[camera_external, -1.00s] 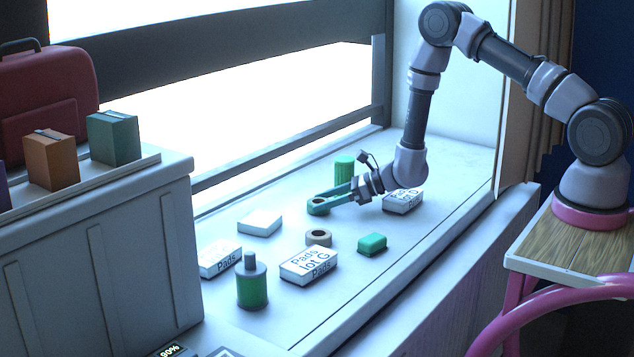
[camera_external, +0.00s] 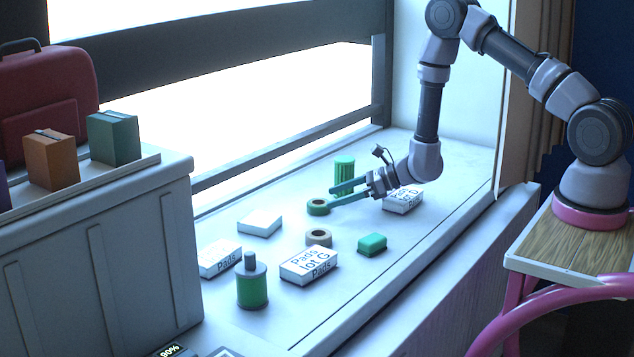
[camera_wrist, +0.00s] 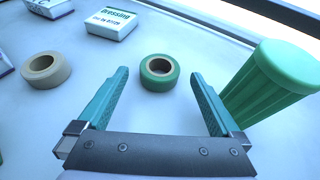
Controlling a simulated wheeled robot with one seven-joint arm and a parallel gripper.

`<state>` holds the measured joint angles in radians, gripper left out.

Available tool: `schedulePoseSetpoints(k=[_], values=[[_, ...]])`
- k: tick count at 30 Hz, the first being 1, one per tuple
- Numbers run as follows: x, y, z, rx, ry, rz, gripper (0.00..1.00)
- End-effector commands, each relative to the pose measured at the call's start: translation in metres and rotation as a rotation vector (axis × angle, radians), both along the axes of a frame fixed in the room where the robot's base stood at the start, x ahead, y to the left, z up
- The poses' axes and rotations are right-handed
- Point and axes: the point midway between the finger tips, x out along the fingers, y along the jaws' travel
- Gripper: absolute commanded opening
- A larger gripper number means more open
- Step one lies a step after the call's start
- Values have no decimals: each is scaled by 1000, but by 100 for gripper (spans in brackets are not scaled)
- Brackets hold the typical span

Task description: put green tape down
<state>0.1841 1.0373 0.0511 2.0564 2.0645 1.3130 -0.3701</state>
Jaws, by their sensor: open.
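The green tape (camera_external: 318,208) is a small ring lying flat on the white sill. It also shows in the wrist view (camera_wrist: 159,83), just beyond and between my fingertips, with nothing touching it. My gripper (camera_external: 347,192) is open and empty, with its teal fingers spread apart low over the sill. In the wrist view my gripper (camera_wrist: 160,88) shows one finger on each side, with bare sill between them.
A green ribbed cup (camera_wrist: 275,75) stands close to my right finger. A tan tape roll (camera_wrist: 46,68) lies to the left, and a white dressing box (camera_wrist: 111,22) lies beyond. A green block (camera_external: 372,244) and a pads box (camera_external: 308,265) sit nearer the front.

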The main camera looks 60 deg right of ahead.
Motion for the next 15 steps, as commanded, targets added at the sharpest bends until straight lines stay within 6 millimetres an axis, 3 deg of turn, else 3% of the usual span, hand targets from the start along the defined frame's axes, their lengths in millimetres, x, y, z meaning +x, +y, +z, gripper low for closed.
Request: schedulePoseSetpoints(k=[6,15], values=[[-38,-24,19,-1,1,-4,100],[-62,-39,30,-1,0,-2,100]])
